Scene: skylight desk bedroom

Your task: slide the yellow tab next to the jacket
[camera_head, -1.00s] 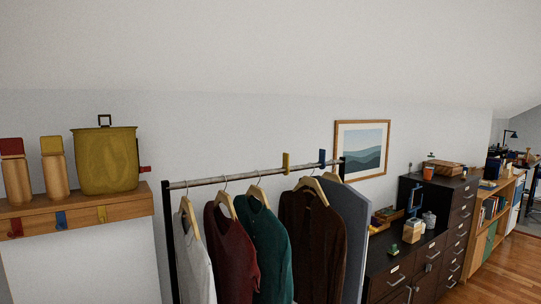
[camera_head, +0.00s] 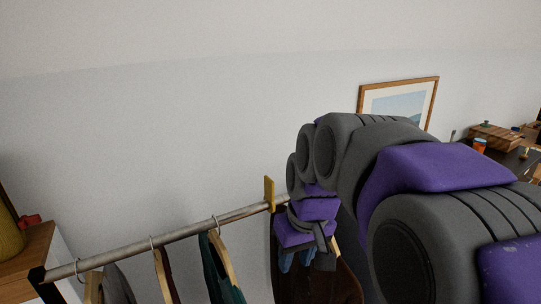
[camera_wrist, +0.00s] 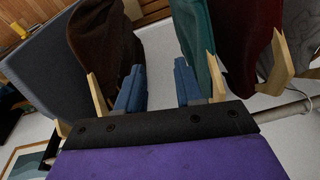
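The yellow tab (camera_head: 269,194) stands upright on the metal clothes rail (camera_head: 190,232), just left of my arm in the head view. I cannot make it out in the wrist view. A dark brown garment, perhaps the jacket (camera_head: 335,287), hangs below my gripper and is partly hidden by it; it also shows in the wrist view (camera_wrist: 105,42). My gripper (camera_wrist: 158,82) has its blue fingers apart with nothing between them. In the head view my gripper (camera_head: 297,262) is in front of the brown garment, below and right of the tab.
A teal garment (camera_head: 225,283) and other clothes on wooden hangers hang left of the tab. My arm hides the rail's right end. A framed picture (camera_head: 400,100) hangs behind. A wooden shelf (camera_head: 35,250) is at left. The rail left of the tab carries hanger hooks.

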